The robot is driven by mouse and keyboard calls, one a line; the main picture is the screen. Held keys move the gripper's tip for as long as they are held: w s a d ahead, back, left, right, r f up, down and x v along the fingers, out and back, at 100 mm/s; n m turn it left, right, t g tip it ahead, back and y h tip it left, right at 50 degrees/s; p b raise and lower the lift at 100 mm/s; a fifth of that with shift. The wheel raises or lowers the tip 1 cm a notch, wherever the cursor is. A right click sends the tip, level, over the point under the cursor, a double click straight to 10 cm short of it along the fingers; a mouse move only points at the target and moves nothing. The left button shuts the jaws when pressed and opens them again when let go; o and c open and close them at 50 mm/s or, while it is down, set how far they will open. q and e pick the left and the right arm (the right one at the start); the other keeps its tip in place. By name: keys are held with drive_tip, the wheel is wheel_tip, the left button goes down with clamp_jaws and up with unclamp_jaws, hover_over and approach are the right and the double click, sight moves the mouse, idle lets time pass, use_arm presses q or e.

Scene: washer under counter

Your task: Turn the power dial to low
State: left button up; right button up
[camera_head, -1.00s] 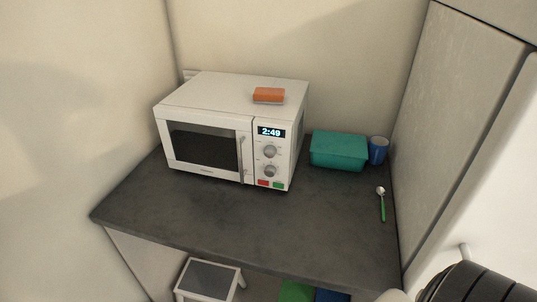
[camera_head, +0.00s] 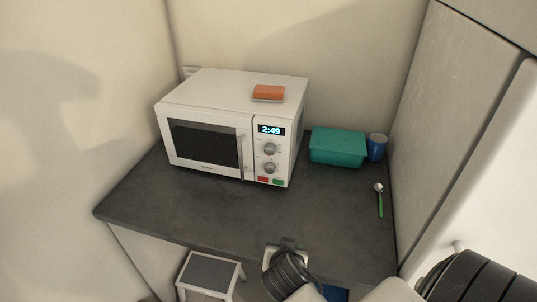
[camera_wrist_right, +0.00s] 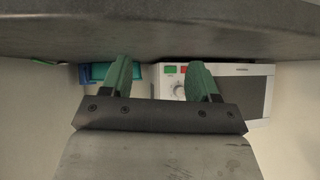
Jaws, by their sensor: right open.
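A white microwave (camera_head: 205,137) stands at the back of the dark counter, its door shut. Two round grey dials, an upper one (camera_head: 270,149) and a lower one (camera_head: 270,168), sit under its 2:49 display. I cannot read which is the power dial or their settings. My right gripper (camera_head: 287,243) is at the counter's front edge, below and in front of the dials and apart from them. In the right wrist view, which is upside down, its green fingers (camera_wrist_right: 160,66) are spread and empty, with a dial (camera_wrist_right: 179,90) visible between them. My left gripper is not in view.
An orange block (camera_head: 268,93) lies on the microwave. A teal box (camera_head: 338,147), a blue cup (camera_head: 377,147) and a green-handled spoon (camera_head: 380,200) are on the counter (camera_head: 200,207) to the right. A stool (camera_head: 211,272) stands below. The counter before the microwave is clear.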

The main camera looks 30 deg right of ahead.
drive_tip(key=w+d+r+m+t+h, duration=0.3)
drive_tip(key=w+r+m+h, duration=0.1)
drive_tip(key=w+r+m, duration=0.35)
drive_tip(key=m+t+h, duration=0.2)
drive_tip(key=m+h, duration=0.1)
drive_tip(key=m, duration=0.1)
approach(269, 152)
drive_tip(key=shift+n, duration=0.25)
drive_tip(key=p+x, duration=0.4)
drive_tip(key=x, duration=0.3)
drive_tip(key=shift+w+d+r, duration=0.15)
drive_tip(key=shift+d+r, duration=0.05)
drive_tip(key=shift+d, duration=0.05)
drive_tip(key=shift+w+d+f, duration=0.1)
drive_tip(key=shift+w+d, duration=0.3)
drive_tip(key=c, duration=0.9)
